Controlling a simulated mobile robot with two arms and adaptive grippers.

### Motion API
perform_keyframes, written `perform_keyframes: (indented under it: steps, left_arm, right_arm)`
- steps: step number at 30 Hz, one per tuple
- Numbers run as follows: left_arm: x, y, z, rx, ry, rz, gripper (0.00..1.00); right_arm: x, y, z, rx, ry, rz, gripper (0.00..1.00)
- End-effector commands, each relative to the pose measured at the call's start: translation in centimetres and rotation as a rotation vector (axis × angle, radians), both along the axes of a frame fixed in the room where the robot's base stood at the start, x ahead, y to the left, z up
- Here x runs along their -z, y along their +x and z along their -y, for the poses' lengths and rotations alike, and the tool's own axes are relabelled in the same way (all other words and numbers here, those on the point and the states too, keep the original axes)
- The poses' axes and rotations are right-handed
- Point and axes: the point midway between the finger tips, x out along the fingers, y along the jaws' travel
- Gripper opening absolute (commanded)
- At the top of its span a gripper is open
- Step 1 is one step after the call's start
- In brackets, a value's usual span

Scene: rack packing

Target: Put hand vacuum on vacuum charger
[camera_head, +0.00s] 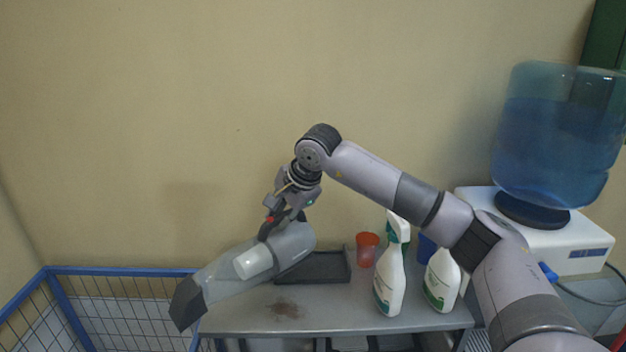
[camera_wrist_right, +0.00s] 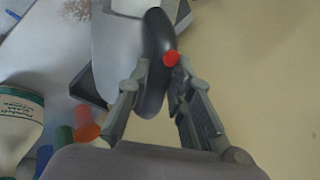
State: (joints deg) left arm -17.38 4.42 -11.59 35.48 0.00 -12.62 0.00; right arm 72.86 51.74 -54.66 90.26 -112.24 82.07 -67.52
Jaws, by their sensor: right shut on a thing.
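The hand vacuum (camera_head: 222,272) is grey with a clear front part, a white filter inside and a dark nozzle pointing down to the left. My right gripper (camera_head: 278,220) is shut on its dark handle and holds it tilted over the left part of the grey table. In the right wrist view the fingers (camera_wrist_right: 158,92) sit on both sides of the dark handle (camera_wrist_right: 152,50), near a red button. A black tray-like base (camera_head: 318,268), which looks like the vacuum charger, lies on the table behind and right of the vacuum, partly hidden by it. My left gripper is not in view.
Two white spray bottles (camera_head: 389,284) (camera_head: 440,282), an orange cup (camera_head: 367,249) and a partly hidden blue cup (camera_head: 426,248) stand on the right of the table (camera_head: 340,316). A dark stain (camera_head: 286,309) marks its front. A blue-rimmed wire cage (camera_head: 110,271) is at left, a water dispenser (camera_head: 535,238) at right.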

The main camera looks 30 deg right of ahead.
Motion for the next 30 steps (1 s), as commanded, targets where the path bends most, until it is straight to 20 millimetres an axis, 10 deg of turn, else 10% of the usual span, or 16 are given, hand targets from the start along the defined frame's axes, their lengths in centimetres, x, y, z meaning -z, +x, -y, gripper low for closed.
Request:
perform_keyframes:
  steps: [15,30]
  left_arm:
    - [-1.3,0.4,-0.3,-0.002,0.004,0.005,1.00]
    - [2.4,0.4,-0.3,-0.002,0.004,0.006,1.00]
  right_arm:
    - [-7.4,4.5,7.3,0.464,0.002,0.013,0.00]
    - [-3.5,5.3,11.2,0.683,0.004,0.021,0.00]
